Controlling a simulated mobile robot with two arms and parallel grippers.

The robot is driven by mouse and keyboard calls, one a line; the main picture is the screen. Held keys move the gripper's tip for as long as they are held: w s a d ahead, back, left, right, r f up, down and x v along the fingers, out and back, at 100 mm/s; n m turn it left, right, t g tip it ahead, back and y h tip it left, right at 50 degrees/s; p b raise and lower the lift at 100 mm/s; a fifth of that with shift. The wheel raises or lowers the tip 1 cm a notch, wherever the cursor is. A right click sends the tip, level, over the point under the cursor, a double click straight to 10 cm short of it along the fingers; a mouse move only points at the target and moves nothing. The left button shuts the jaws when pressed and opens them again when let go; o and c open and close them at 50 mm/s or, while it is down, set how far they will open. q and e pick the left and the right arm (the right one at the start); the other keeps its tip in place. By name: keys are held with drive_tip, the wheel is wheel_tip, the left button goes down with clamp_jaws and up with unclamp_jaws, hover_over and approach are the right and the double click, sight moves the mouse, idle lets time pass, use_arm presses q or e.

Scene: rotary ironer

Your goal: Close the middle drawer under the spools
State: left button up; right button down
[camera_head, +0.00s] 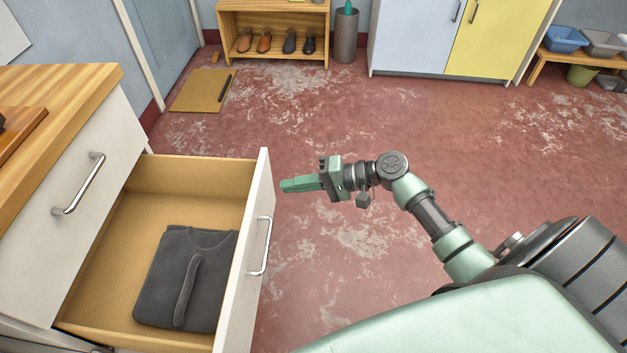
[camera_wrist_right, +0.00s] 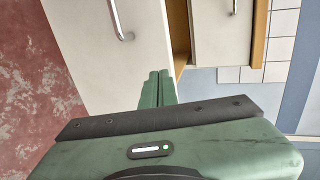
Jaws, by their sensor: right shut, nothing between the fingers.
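The open drawer (camera_head: 259,205) stands far out from the white cabinet at the left of the head view. A folded dark grey garment (camera_head: 160,283) lies inside it. Its front has a metal bar handle (camera_head: 262,246); the drawer front also fills the upper left of the right wrist view (camera_wrist_right: 90,40). My right gripper (camera_head: 283,186) is shut and empty, just to the right of the drawer front's far part, its fingertips pointing at it. Whether they touch it I cannot tell. No spools show. My left gripper is not in view.
A closed drawer front with a handle (camera_head: 79,184) sits above, under the wooden worktop (camera_head: 70,85). A shoe rack (camera_head: 272,10), a grey bin (camera_head: 346,38) and blue and yellow cupboards (camera_head: 414,38) stand at the back.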

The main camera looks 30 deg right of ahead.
sight(259, 186)
drive_tip(key=x, duration=0.2)
drive_tip(key=r+x, duration=0.1)
drive_tip(key=x, duration=0.1)
drive_tip(key=shift+w+a+f, duration=0.1)
drive_tip(key=shift+w+a, duration=0.2)
drive_tip(key=shift+a, duration=0.15)
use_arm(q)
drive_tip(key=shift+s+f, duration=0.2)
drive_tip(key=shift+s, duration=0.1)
use_arm(e)
drive_tip(key=shift+w+a, duration=0.15)
drive_tip(key=shift+a, duration=0.05)
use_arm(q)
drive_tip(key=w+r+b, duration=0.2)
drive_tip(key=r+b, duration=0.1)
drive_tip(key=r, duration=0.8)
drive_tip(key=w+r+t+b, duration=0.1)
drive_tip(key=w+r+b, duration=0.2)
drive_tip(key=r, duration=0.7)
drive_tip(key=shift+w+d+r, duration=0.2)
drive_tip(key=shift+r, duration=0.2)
use_arm(e)
drive_tip(key=w+a, duration=0.8)
drive_tip(key=a, duration=0.4)
drive_tip(key=w+a, duration=0.8)
drive_tip(key=a, duration=0.3)
drive_tip(key=shift+a, duration=0.35)
